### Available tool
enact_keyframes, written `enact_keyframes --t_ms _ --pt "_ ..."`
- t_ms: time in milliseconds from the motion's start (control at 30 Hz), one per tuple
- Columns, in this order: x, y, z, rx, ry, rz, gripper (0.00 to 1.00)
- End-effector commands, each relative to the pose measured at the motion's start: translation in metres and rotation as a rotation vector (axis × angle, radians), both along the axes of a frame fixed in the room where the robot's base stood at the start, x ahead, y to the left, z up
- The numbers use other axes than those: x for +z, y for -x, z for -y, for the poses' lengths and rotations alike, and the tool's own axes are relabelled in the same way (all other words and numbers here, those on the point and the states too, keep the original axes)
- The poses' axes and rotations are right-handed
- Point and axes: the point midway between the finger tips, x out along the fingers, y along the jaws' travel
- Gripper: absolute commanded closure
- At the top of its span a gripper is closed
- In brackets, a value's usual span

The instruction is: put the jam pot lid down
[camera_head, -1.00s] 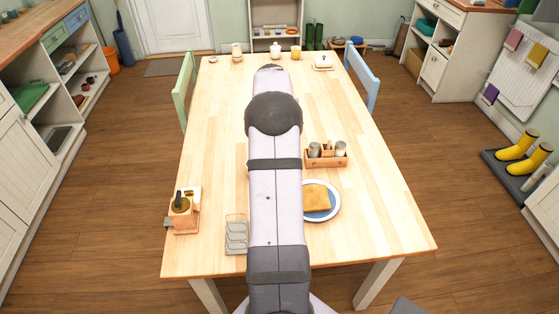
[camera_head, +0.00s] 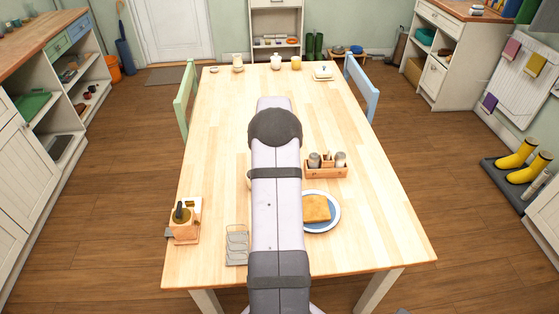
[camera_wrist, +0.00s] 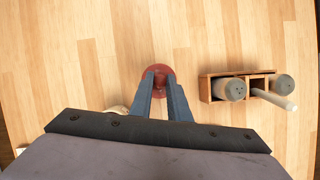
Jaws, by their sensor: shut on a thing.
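The jam pot lid (camera_wrist: 160,70) is a dark red disc in the wrist view. My gripper (camera_wrist: 160,83) is shut on it, with one blue-grey finger at each side. The pale wooden table (camera_wrist: 60,55) lies beneath; I cannot tell how high the lid is above it. In the head view my arm hides both the gripper and the lid. A beige round thing (camera_wrist: 117,110) shows partly beside the left finger in the wrist view; I cannot tell whether it is the jam pot.
A wooden caddy with shakers (camera_wrist: 206,90) stands right of my gripper, also in the head view (camera_head: 327,172). Toast on a blue plate (camera_head: 316,209), a wire rack (camera_head: 237,245) and a wooden holder (camera_head: 184,222) are nearer. Small pots (camera_head: 238,63) line the far edge. The table's left-middle is clear.

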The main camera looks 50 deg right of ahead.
Motion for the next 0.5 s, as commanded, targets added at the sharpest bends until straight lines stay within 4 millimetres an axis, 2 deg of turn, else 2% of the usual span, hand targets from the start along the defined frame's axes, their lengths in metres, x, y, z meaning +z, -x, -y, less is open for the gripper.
enact_keyframes --t_ms 167,367,500 --pt "-0.007 0.000 0.000 0.001 0.000 0.000 1.00" --pt "-0.031 0.000 0.000 0.001 -0.001 -0.002 1.00" --pt "-0.037 0.000 0.000 0.000 0.002 0.001 1.00"
